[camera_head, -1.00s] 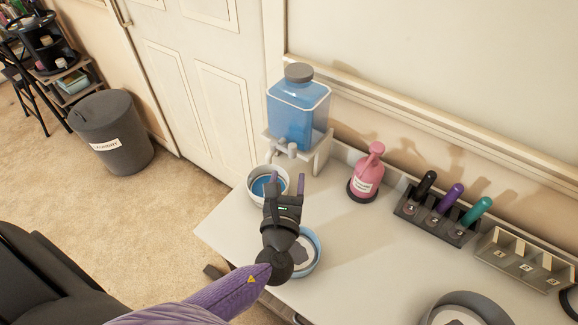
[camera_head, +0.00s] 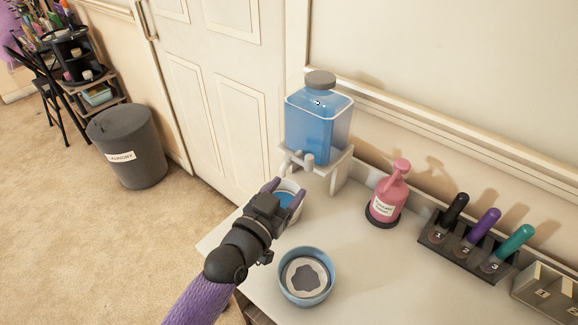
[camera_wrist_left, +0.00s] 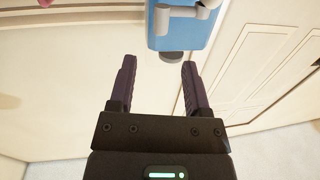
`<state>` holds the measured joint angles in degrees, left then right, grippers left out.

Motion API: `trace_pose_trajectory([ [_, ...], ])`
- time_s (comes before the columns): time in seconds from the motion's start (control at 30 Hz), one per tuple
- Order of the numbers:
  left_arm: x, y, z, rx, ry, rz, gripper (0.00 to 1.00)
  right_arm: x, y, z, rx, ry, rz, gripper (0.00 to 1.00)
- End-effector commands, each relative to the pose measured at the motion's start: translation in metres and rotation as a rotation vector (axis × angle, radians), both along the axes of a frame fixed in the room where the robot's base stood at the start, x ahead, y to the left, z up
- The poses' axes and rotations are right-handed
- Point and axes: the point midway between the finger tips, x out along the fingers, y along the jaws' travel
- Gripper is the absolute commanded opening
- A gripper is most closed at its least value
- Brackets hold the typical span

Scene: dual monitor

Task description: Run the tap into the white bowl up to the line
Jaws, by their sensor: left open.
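The white bowl (camera_head: 291,185) stands on the table below the tap (camera_head: 305,158), with blue liquid inside. My left arm and gripper cover much of it, and I cannot make out a fill line. The tap is on the front of a blue-filled dispenser (camera_head: 318,125) on a white stand. My left gripper (camera_head: 284,187) is open, its fingers over the bowl and just short of the tap. In the left wrist view the open gripper (camera_wrist_left: 158,65) has nothing between its fingers; the dispenser (camera_wrist_left: 178,32) and its tap (camera_wrist_left: 183,13) appear upside down beyond them. My right gripper is not in view.
A blue bowl (camera_head: 306,300) with a grey and white inside stands nearer on the table. Right of the dispenser are a pink bottle (camera_head: 386,195) and a rack (camera_head: 462,256) of numbered handles. A laundry bin (camera_head: 127,150) stands on the floor at left.

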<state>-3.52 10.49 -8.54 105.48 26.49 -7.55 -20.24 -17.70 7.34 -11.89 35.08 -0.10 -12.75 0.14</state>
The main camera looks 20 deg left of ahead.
Motion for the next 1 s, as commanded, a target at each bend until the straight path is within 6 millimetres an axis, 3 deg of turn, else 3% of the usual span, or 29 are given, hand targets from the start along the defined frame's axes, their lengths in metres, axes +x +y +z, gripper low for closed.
trace_pose_trajectory([
  [0.13,0.014,-0.002,0.003,-0.072,-0.008,0.004,0.62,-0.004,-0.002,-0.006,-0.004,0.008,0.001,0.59],
  [0.3,0.053,-0.011,0.001,-0.068,-0.006,0.002,0.62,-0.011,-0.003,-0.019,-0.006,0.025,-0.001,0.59],
  [0.5,0.086,-0.019,0.001,-0.063,-0.003,0.003,0.62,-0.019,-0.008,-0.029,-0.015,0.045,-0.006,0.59],
  [0.9,0.097,-0.022,0.004,-0.060,-0.001,0.002,0.62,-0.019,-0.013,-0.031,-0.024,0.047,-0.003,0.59],
  [1.0,0.097,-0.022,0.003,-0.060,-0.001,0.002,0.43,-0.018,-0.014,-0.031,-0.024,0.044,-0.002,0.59],
])
